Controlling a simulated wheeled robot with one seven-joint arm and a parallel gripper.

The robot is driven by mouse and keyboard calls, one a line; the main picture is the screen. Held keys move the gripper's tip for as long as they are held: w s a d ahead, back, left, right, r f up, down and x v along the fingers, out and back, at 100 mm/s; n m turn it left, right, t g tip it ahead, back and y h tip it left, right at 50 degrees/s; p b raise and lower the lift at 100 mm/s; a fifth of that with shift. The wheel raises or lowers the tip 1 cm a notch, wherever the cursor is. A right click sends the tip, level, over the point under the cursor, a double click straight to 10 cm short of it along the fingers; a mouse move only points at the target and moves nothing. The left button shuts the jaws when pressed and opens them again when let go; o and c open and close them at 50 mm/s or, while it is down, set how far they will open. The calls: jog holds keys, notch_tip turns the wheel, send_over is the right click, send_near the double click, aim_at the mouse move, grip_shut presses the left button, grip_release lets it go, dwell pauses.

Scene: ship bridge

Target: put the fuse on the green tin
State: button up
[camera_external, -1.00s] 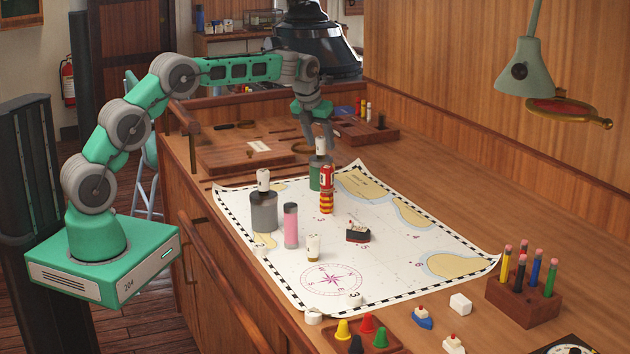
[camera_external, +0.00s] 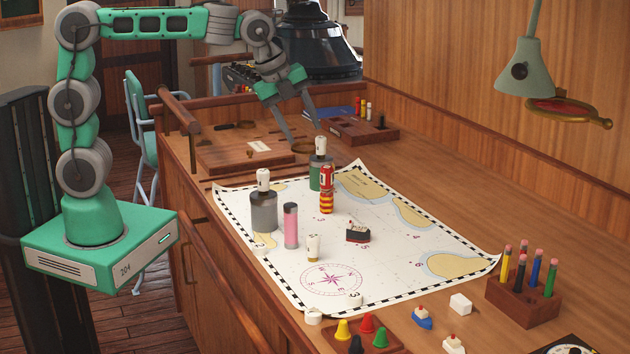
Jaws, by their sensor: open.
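A green tin (camera_external: 315,183) stands upright at the far part of the chart. A small white cylinder with a dark mark (camera_external: 320,146), which looks like the fuse, stands upright on its top. A similar white piece (camera_external: 263,179) stands on a grey tin (camera_external: 264,216) nearer the left edge. My gripper (camera_external: 304,132) is open and empty, pointing down above and behind the green tin, its fingers apart from the white cylinder.
A red-and-yellow striped stack (camera_external: 326,190) stands just in front of the green tin. A pink cylinder (camera_external: 290,226), a white gold-based piece (camera_external: 313,248) and a toy boat (camera_external: 357,233) stand on the chart (camera_external: 400,255). A wooden rack (camera_external: 365,132) lies behind.

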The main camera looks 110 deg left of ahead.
jog(key=s+d+f+n+h, duration=0.1)
jog(key=s+d+f+n, duration=0.1)
jog(key=d, duration=0.6)
jog(key=s+d+f+n+t+h, duration=0.1)
jog(key=s+d+f+n, duration=0.1)
jog(key=s+d+n, duration=0.3)
jog(key=s+d+f+n+h, duration=0.1)
jog(key=s+d+f+n, duration=0.1)
jog(key=d, duration=1)
jog(key=s+n, duration=0.1)
jog(key=s, duration=0.1)
jog(key=shift+s+d+f+n, duration=0.2)
jog(key=shift+s+d+n, duration=0.1)
jog(key=shift+s+d, duration=0.1)
jog(key=shift+f, duration=0.1)
notch_tip(320, 180, down, 14)
jog(key=s+g+b, duration=0.1)
jog(key=b, duration=0.9)
jog(key=shift+a+b, duration=0.2)
jog(key=shift+b, duration=0.1)
